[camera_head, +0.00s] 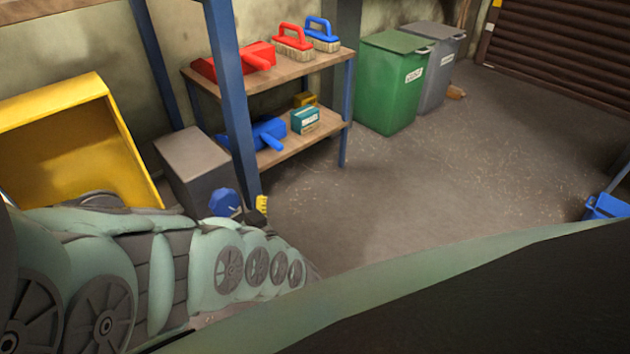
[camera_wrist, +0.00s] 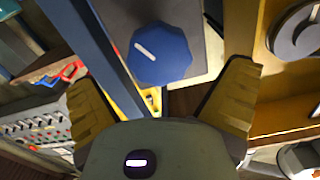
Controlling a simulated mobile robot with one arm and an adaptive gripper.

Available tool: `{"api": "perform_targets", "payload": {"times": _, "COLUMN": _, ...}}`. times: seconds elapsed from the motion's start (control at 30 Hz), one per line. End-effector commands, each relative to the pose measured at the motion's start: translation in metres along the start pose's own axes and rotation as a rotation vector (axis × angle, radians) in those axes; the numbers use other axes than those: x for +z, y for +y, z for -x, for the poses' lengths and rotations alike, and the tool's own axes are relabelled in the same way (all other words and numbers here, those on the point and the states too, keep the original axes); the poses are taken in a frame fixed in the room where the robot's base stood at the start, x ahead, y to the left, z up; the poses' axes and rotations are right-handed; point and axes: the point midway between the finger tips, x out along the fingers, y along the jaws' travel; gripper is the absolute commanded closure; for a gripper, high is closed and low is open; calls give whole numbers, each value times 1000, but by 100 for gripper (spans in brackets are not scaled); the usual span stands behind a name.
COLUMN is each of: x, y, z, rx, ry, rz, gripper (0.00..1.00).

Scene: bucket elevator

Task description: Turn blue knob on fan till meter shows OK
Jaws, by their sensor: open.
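The blue knob (camera_wrist: 160,55) is faceted, with a white pointer line toward its upper left in the wrist view. It sits on a grey box (camera_wrist: 205,40), and it also shows in the head view (camera_head: 224,203) at the lower front of that box. My gripper (camera_wrist: 163,78) is open, its two yellow fingers spread to either side below the knob in the picture. Nothing is between the fingers, and they look apart from the knob. In the head view my arm covers the area below the knob. I cannot make out the meter in either view.
A blue post (camera_head: 232,100) stands close beside the knob. A yellow open housing (camera_head: 75,140) is left of the grey box. A wooden shelf (camera_head: 270,80) holds brushes and tools. Green (camera_head: 393,85) and grey bins stand behind.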

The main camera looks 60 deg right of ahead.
Motion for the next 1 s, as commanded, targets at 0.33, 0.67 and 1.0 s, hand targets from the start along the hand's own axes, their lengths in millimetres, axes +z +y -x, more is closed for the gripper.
{"api": "perform_targets", "payload": {"times": 0.33, "x": 1, "y": 2, "z": -43, "rx": 5, "ry": 1, "rz": -1, "gripper": 0}}
{"api": "perform_targets", "payload": {"times": 0.67, "x": 0, "y": 2, "z": -47, "rx": 5, "ry": 0, "rz": -1, "gripper": 0}}
{"api": "perform_targets", "payload": {"times": 1.0, "x": 0, "y": 1, "z": -47, "rx": 4, "ry": 0, "rz": -1, "gripper": 33}}
